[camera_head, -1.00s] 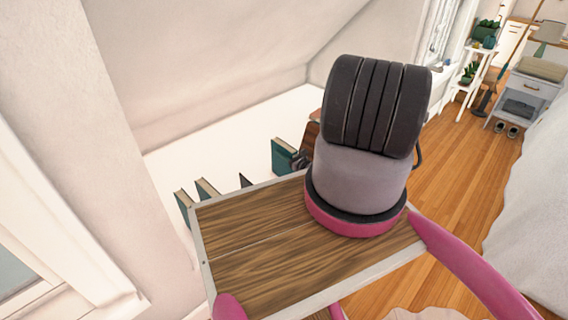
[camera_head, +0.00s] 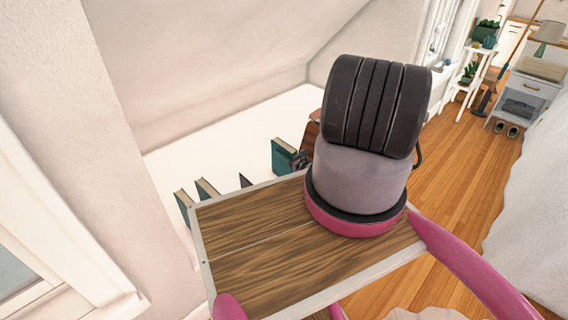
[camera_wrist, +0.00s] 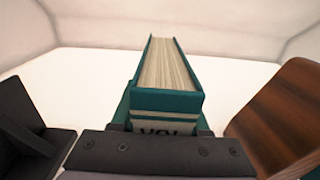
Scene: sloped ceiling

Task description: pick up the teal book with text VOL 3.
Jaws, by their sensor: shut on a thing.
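The teal book (camera_wrist: 163,101) stands between the jaws of my gripper (camera_wrist: 162,124) in the wrist view, its cream page edges on top and its spine towards me. Part of the lettering "VOL" shows on the spine, and the number is hidden behind the gripper body. My gripper is shut on this book. In the head view a teal book (camera_head: 283,155) shows beside my gripper (camera_head: 299,160), behind the wooden top, and my arm hides much of the gripper.
Two more teal books (camera_head: 184,203) (camera_head: 206,189) stand to the left behind the white-rimmed wooden top (camera_head: 240,225). A dark pointed thing (camera_head: 245,181) is between them and the gripper. A brown wooden thing (camera_wrist: 285,115) stands close right of the gripper. The white surface (camera_wrist: 85,75) behind is clear.

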